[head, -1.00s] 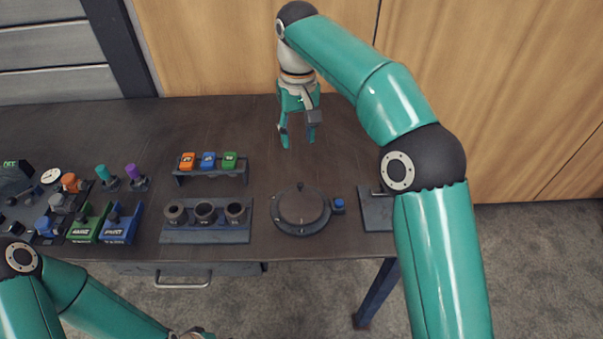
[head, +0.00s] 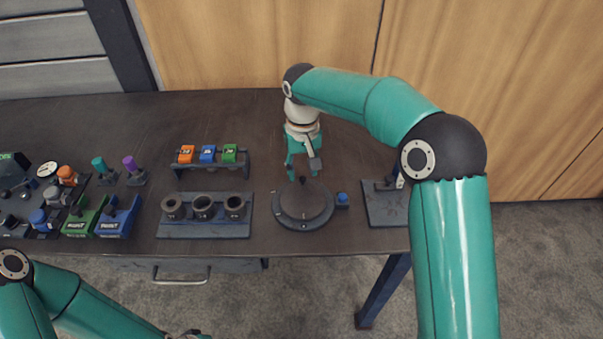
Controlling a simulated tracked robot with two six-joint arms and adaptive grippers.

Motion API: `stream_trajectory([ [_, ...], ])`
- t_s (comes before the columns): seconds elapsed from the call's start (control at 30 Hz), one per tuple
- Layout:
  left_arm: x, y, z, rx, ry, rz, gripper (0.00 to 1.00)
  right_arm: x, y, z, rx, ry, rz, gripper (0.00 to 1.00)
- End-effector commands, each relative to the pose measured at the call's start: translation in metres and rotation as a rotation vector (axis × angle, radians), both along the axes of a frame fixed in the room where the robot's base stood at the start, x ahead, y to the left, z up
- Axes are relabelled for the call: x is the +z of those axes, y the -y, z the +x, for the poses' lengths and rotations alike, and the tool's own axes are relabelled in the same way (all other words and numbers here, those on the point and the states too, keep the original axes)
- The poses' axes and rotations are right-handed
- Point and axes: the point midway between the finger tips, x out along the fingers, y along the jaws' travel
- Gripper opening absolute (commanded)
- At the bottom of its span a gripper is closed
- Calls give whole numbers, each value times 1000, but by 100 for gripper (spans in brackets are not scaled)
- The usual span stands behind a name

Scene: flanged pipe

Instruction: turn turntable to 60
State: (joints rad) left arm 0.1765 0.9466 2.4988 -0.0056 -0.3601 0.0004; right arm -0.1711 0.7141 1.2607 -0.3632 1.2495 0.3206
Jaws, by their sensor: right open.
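The turntable (head: 304,206) is a dark round disc on a darker round base, near the front edge of the table. A small dark knob (head: 302,181) stands at the disc's far rim. A blue button (head: 342,198) sits on a tab at the base's right side. My right gripper (head: 303,173) is open and points down just over the far rim, close to the knob; I cannot tell whether it touches it. My left arm shows at the lower left; its gripper is mostly cut off by the bottom edge.
A rack with orange, blue and green blocks (head: 208,155) and a plate with three dark cups (head: 204,209) stand left of the turntable. A dark plate with a fixture (head: 388,203) is at its right. Knobs and bins crowd the far left. The table's back is clear.

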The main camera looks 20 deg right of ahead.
Motion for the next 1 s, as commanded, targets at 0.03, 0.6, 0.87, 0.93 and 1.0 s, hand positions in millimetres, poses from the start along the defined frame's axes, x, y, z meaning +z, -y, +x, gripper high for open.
stream_trajectory([
  [0.03, 0, 0, 0, 0, 0, 0, 49, -6, 0, 0, 0, -3, -1, 43],
  [0.6, 0, 0, 0, 0, 0, 0, 49, -18, 0, 0, 0, 0, 0, 25],
  [0.87, 0, 0, 0, 0, 0, 0, 49, -18, 0, 0, 0, 0, 0, 0],
  [0.93, 0, 0, 0, 0, 0, 0, 49, -18, 0, 0, 0, 0, 0, 0],
  [1.0, 0, 0, 0, 0, 0, 0, 49, -18, 0, 0, -4, 0, 0, 0],
])
